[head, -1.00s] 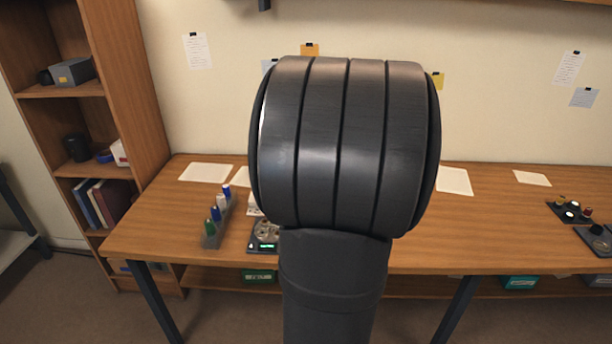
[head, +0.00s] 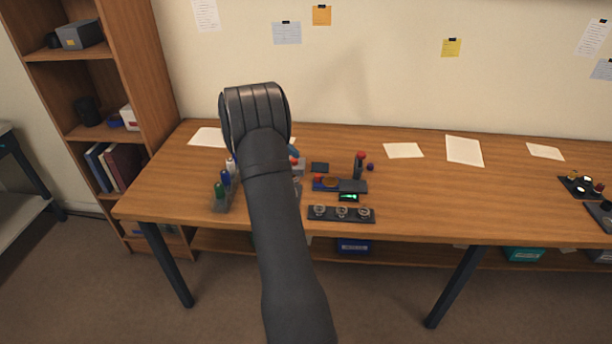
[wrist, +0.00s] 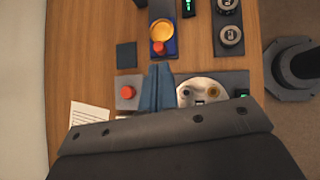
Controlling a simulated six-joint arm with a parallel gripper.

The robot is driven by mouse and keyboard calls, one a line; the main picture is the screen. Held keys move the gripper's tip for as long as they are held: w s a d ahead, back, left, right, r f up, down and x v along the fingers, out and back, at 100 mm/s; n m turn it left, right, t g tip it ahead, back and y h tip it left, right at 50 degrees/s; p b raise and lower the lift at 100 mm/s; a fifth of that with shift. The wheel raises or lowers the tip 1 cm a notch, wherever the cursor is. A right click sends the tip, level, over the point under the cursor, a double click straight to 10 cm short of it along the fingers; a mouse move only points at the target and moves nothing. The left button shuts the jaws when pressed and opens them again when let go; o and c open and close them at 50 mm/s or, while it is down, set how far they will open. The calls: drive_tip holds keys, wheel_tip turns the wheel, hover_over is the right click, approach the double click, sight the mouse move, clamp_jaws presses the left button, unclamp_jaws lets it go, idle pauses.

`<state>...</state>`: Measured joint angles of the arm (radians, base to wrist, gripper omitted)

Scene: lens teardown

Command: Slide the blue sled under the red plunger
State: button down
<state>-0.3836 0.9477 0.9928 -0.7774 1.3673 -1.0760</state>
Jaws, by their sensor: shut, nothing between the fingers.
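The blue sled (head: 325,187) lies on the bench and carries an orange-yellow disc and a red knob (head: 317,178). The sled (wrist: 171,49) also shows ahead of my fingers in the wrist view. The red plunger (head: 360,155) stands upright on a dark post to the sled's right, over a dark base (head: 352,187). The plunger's red top is not visible in the wrist view. My gripper (wrist: 160,68) is shut and empty, its tips close to the sled's red-knob end. I cannot tell whether they touch it.
A grey box with a red button (wrist: 128,92) is left of my fingers; a pale round plate (wrist: 203,92) is right. A dark square pad (wrist: 126,55) lies near the sled. A strip with several round dials (head: 341,214) sits at the front edge. The bench's right middle is clear.

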sight(336, 184)
drive_tip(key=shift+n, duration=0.8)
drive_tip(key=a+f, duration=0.1)
drive_tip(key=a, duration=0.1)
drive_tip(key=a+f, duration=0.3)
drive_tip(key=a, duration=0.1)
drive_tip(key=shift+s+a+f, duration=0.2)
drive_tip(key=shift+a, duration=0.1)
drive_tip(key=shift+d, duration=0.1)
drive_tip(key=x, duration=1)
drive_tip(key=shift+s+d, duration=0.1)
drive_tip(key=shift+d, duration=0.05)
drive_tip(key=shift+w+d+r, duration=0.1)
drive_tip(key=shift+w+d, duration=0.05)
drive_tip(key=shift+d, duration=0.45)
drive_tip(key=shift+w+d, duration=0.15)
drive_tip(key=shift+d, duration=0.5)
drive_tip(key=shift+w+d, duration=0.2)
drive_tip(key=shift+d, duration=0.4)
drive_tip(key=d, duration=1)
drive_tip(key=shift+d, duration=0.15)
